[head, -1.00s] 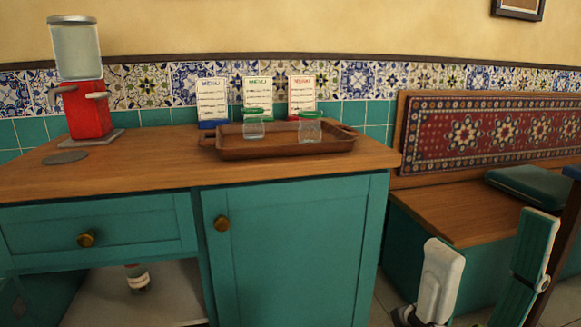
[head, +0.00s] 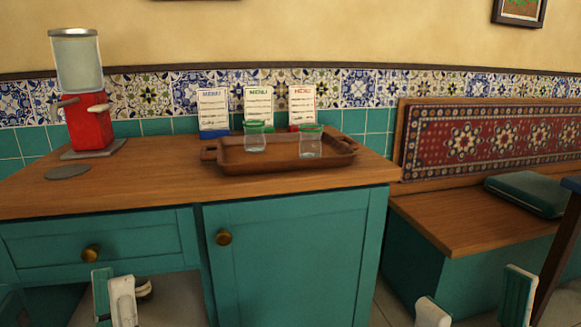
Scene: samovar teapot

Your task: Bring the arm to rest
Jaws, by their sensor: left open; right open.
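My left gripper (head: 113,297) shows at the lower left, in front of the cabinet below the drawer. Its teal and white fingers look close together from this angle, and it is open with nothing seen in it. My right gripper (head: 475,304) is at the bottom right, in front of the floor and the bench. Its white and teal fingers stand wide apart, open and empty. Only the finger ends of both grippers show. Both are below the counter top and apart from the things on it.
The wooden counter (head: 130,191) holds a red dispenser (head: 90,125), a grey disc (head: 67,172) and a brown tray (head: 275,165) with two green-rimmed glasses. Three menu cards (head: 258,105) stand behind. A bench (head: 460,225) and a dark table leg (head: 562,245) are at right.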

